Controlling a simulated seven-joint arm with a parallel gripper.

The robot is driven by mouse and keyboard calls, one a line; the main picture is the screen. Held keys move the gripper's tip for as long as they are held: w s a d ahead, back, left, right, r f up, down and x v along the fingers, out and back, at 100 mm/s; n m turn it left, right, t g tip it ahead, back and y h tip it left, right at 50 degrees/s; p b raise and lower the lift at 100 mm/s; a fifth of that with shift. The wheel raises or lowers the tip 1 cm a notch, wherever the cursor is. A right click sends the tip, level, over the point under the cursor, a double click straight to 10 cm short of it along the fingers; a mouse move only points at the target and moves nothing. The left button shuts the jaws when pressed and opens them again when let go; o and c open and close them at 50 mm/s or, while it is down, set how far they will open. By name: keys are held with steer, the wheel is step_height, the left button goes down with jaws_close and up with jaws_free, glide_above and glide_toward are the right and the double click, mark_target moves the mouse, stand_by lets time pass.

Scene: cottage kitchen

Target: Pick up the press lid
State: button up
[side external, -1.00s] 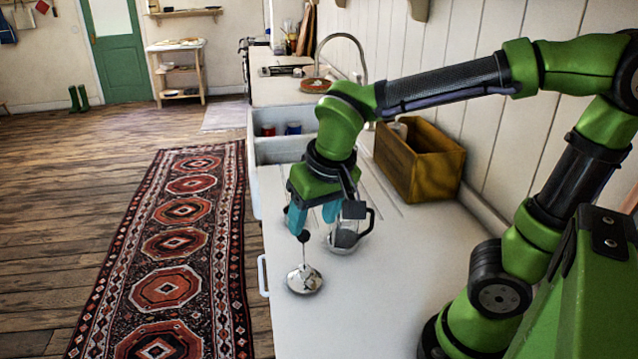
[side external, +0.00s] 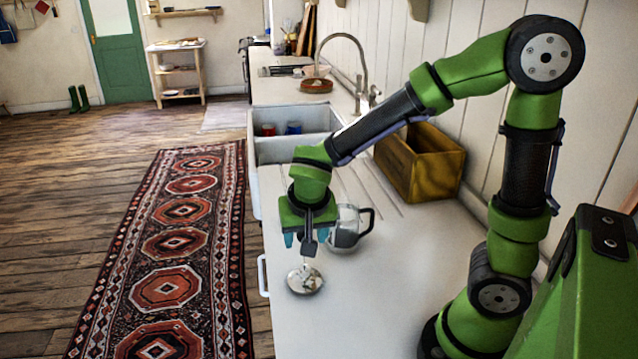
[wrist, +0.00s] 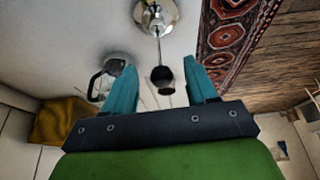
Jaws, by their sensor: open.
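The press lid (side external: 305,280) is a shiny metal disc with a thin rod rising from it. It lies on the white counter near the front edge. In the wrist view the lid's disc (wrist: 157,14) is at the top, and its rod leads to a dark knob (wrist: 162,77) that appears between my fingers. My gripper (side external: 307,240) is open, pointing down above the lid, with teal fingers apart.
A glass press jug (side external: 345,230) with a dark handle stands just behind and right of my gripper. A wooden box (side external: 420,165) is against the wall. A white sink (side external: 270,150) with red and blue cans lies beyond.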

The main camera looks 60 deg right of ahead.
glide_above(304, 267)
steer(key=shift+d+f, duration=0.1)
steer(key=shift+f, duration=2.35)
jaws_close()
